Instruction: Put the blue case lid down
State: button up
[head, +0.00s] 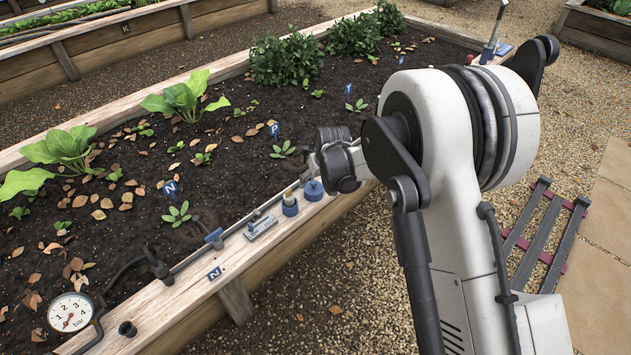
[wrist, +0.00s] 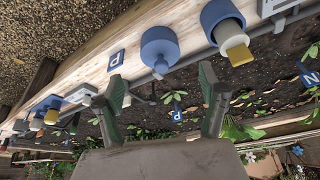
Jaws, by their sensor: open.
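The blue case lid (head: 313,188), round with a small knob, rests on the timber edge of the raised bed. In the wrist view the lid (wrist: 159,46) lies just beyond my open fingers (wrist: 161,82), its knob pointing towards the gap between them. The fingers stand apart with nothing gripped. An open blue case (head: 290,207) with a pale, yellow-tipped piece standing in it is beside the lid; this case (wrist: 218,14) shows at the top of the wrist view. In the head view my gripper is mostly hidden behind my arm.
A dark pipe (head: 190,262) runs along the bed edge to a pressure gauge (head: 70,312). A grey plate (head: 260,228) lies on the timber left of the case. A P label (wrist: 117,59) and further blue cases (wrist: 47,103) line the timber in the wrist view. Seedlings grow in the soil.

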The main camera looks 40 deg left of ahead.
jog(key=shift+v, duration=1.4)
jog(key=w+d+r+m+t, duration=0.1)
jog(key=w+d+r+m, duration=0.3)
jog(key=d+r, duration=1.15)
jog(key=d+r+m+t+h, duration=0.1)
jog(key=d+r, duration=0.4)
jog(key=d, duration=0.4)
jog(key=d+r, duration=0.6)
jog(key=d, duration=0.2)
jog(key=s+d+r+m+t+h, duration=0.1)
jog(key=s+d+r+m, duration=0.15)
jog(key=s+d, duration=0.75)
jog(key=s+d+r+m+t+h, duration=0.1)
jog(key=s+d+r+m, duration=0.15)
jog(key=s+d, duration=0.75)
jog(key=s+d+f+m+h, duration=0.1)
jog(key=s+d+f, duration=0.1)
jog(key=d, duration=0.8)
jog(key=shift+s+d+m+t, duration=0.2)
jog(key=shift+s+m+t, duration=0.2)
jog(key=shift+s, duration=0.35)
